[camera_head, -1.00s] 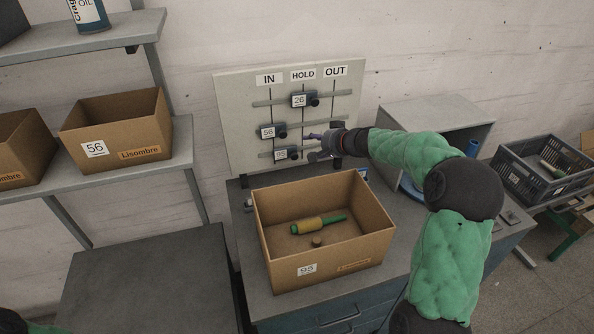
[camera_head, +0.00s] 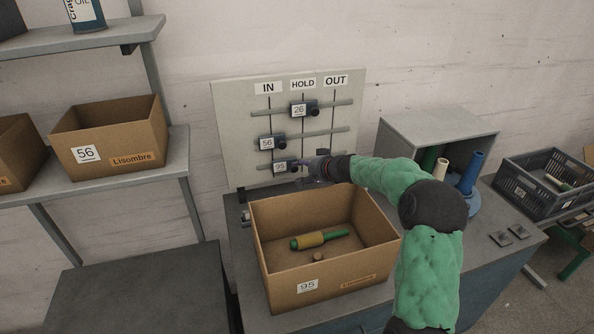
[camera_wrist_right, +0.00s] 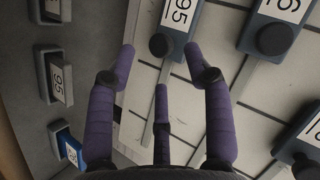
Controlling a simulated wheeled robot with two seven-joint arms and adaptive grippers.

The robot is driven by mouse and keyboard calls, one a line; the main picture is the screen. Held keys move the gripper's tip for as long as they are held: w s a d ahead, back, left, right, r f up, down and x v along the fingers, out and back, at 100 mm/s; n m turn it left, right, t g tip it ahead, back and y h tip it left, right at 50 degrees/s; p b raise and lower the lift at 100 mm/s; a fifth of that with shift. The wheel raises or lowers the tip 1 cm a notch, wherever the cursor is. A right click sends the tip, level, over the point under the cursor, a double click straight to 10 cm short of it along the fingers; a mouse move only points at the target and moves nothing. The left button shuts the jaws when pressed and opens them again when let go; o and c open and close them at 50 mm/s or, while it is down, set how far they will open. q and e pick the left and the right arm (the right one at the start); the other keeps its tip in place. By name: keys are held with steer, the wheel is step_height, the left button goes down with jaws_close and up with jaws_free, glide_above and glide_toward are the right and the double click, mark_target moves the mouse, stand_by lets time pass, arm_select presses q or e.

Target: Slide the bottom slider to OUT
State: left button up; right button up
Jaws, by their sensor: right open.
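A pale board (camera_head: 233,135) stands on the bench with IN, HOLD and OUT labels and three horizontal rails. The bottom slider (camera_head: 280,167), tagged 95, sits under IN. The middle slider (camera_head: 267,143), tagged 56, is also under IN, and the top slider (camera_head: 298,110), tagged 26, is under HOLD. My right gripper (camera_head: 308,172) is just right of the bottom slider. In the right wrist view the gripper (camera_wrist_right: 160,55) is open and empty, with purple fingers spread, and the 95 slider's dark knob (camera_wrist_right: 161,45) lies ahead between the fingertips, apart from them.
An open cardboard box (camera_head: 372,262) tagged 95 stands on the bench in front of the board, below my right arm. It holds a green and yellow tool (camera_head: 320,239). A grey cabinet (camera_head: 440,128) and a blue spindle (camera_head: 472,172) stand at right.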

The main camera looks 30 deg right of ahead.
mark_target(295, 170)
steer(key=shift+x, duration=2.25)
jaws_close()
